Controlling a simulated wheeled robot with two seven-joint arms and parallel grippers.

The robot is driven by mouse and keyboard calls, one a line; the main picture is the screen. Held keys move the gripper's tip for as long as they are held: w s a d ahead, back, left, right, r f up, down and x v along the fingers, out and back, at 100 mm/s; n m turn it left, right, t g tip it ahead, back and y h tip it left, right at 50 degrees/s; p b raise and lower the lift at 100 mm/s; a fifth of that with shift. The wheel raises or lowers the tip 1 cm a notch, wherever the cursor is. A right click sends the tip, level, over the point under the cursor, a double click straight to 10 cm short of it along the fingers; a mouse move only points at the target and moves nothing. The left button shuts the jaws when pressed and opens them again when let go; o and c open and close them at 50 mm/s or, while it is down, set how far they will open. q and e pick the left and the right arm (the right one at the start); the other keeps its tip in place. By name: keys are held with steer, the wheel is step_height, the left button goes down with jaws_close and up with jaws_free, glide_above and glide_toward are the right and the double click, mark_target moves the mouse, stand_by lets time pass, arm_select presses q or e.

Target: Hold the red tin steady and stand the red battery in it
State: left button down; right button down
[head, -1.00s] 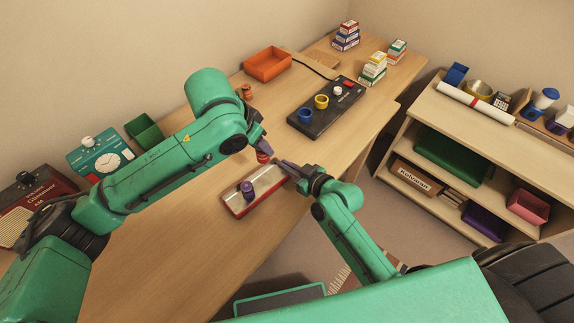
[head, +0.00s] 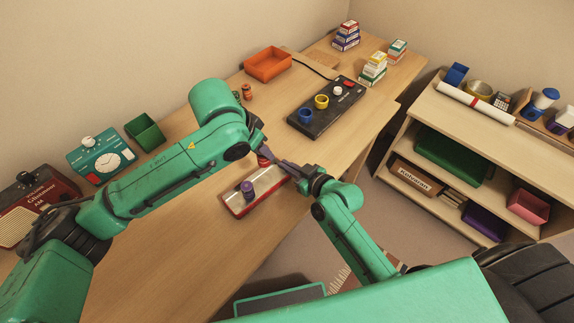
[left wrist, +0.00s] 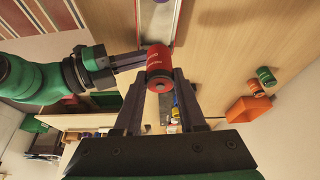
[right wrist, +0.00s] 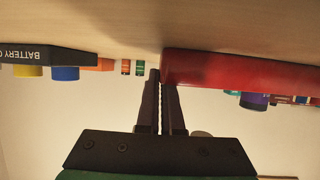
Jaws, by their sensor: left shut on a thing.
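The red tin (head: 232,209) is a long shallow tray with a red rim and pale inside, on the desk; it also shows in the right wrist view (right wrist: 235,68). A purple battery (head: 248,190) stands in it. My left gripper (head: 262,153) is shut on the red battery (left wrist: 159,66), held above the desk by the tin's far right end. In the left wrist view the battery is between the fingertips, apart from the tin. My right gripper (right wrist: 158,78) is at that end, its fingers nearly together with the tin's wall seemingly between them; one fingertip is hidden.
A black battery tester (head: 325,108) with coloured cups lies farther back. An orange tray (head: 268,64), a green bin (head: 144,131) and a teal timer (head: 99,155) stand along the wall side. Small batteries (head: 247,92) stand behind my left arm. The desk front is clear.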

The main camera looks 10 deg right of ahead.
arm_select(q)
glide_above(266, 183)
steer(key=shift+f, duration=5.05)
steer(key=shift+c, duration=2)
jaws_free()
steer(key=shift+f, duration=0.1)
steer(key=v, duration=1.2)
arm_select(e)
steer(key=c, duration=1)
jaws_free()
